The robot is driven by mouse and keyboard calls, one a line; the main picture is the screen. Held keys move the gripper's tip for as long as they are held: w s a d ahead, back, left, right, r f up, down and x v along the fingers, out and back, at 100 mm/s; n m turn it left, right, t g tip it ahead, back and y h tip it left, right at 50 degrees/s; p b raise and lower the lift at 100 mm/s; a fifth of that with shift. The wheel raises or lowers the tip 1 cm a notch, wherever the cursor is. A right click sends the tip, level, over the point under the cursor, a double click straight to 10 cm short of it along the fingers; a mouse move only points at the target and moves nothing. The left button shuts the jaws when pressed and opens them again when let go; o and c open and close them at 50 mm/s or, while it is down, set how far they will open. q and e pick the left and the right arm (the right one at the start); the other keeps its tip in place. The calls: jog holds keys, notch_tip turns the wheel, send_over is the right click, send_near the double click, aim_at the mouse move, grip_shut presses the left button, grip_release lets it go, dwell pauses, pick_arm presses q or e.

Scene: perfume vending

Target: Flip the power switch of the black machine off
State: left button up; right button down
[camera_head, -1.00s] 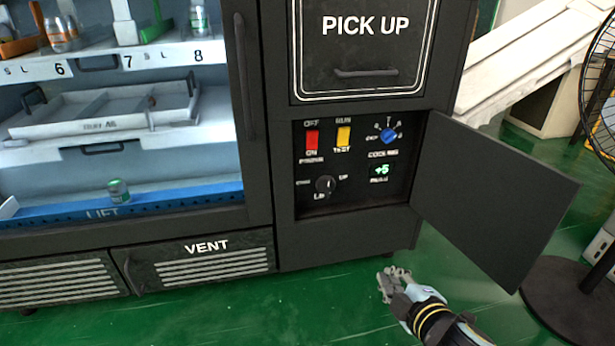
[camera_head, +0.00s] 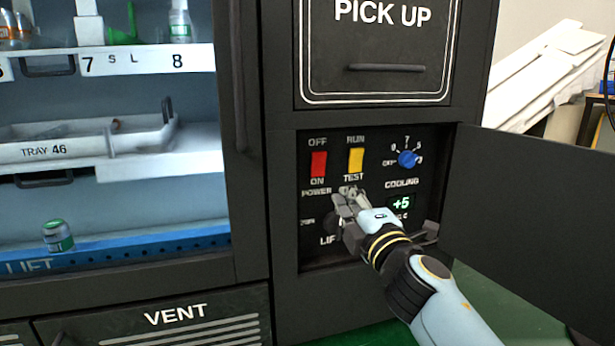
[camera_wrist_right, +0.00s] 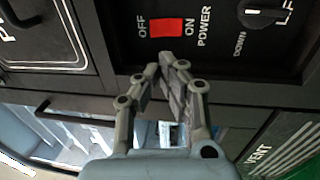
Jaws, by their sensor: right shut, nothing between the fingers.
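The black machine (camera_head: 280,290) has an open control recess with a red power switch (camera_head: 318,164), marked OFF above and ON below. The red switch also shows in the right wrist view (camera_wrist_right: 167,28), lying sideways there. My right gripper (camera_head: 346,193) is in front of the panel, below and to the right of the red switch, and covers part of the lift knob. In the right wrist view its fingertips (camera_wrist_right: 164,66) are close together and empty, apart from the red switch. Which way the switch is tipped I cannot tell. My left gripper is not in view.
A yellow RUN/TEST switch (camera_head: 356,160) sits right of the red one. A blue cooling dial (camera_head: 408,158) and a green +5 display (camera_head: 401,203) are farther right. The open panel door (camera_head: 530,220) stands to the right of my arm.

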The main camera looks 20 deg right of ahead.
aim_at(318, 160)
jog(key=w, duration=0.4)
jog(key=w+r, duration=0.1)
jog(key=w, duration=0.8)
jog(key=shift+w+a+r, duration=0.25)
jog(key=shift+w+r, duration=0.15)
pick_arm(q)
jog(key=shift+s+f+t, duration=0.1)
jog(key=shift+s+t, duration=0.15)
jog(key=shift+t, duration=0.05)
pick_arm(e)
jog(key=shift+r, duration=0.15)
